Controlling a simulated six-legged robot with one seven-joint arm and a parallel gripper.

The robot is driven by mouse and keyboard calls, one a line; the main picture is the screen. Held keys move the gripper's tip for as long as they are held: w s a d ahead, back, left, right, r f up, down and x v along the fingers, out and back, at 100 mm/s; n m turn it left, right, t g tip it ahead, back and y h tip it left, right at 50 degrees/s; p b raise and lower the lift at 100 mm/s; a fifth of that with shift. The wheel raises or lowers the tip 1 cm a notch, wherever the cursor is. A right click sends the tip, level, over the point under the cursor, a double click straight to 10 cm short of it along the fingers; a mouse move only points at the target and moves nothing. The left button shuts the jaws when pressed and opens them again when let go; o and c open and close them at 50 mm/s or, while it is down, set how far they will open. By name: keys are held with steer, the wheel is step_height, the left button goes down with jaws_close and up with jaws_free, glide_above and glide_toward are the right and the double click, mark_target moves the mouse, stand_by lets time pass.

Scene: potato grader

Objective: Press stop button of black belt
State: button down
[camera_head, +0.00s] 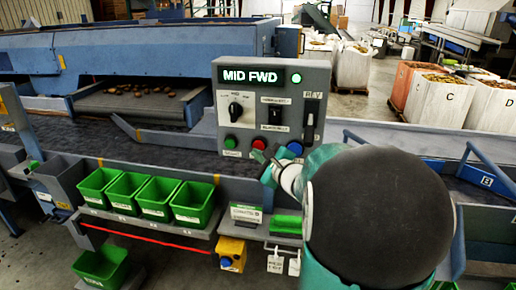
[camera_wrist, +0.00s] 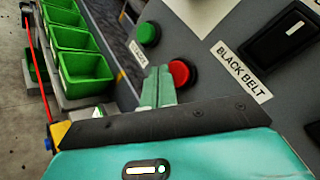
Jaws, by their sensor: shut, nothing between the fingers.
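The wrist view shows the red button (camera_wrist: 180,73), the green button (camera_wrist: 148,34) and a "BLACK BELT" label (camera_wrist: 240,72) beside a black rocker switch (camera_wrist: 288,38). My gripper (camera_head: 266,158) is shut and empty, just below the red button. In the wrist view its fingertips (camera_wrist: 158,72) are immediately left of the red button; I cannot tell whether they touch it.
A green lamp (camera_head: 296,78) on the panel is lit. A black lever (camera_head: 311,108) and a rotary knob (camera_head: 235,110) sit on the panel. Several green bins (camera_head: 144,194) stand on a shelf at left. A blue rail (camera_head: 485,160) is at right.

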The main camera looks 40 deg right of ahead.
steer(key=shift+w+d, duration=0.3)
steer(key=shift+d, duration=0.05)
steer(key=shift+w+d, duration=0.35)
stand_by(0.9)
steer(key=shift+a, duration=0.1)
steer(key=shift+s+a, duration=0.6)
steer(key=shift+s, duration=0.05)
steer(key=shift+s+a, duration=1.65)
steer(key=shift+a, duration=0.2)
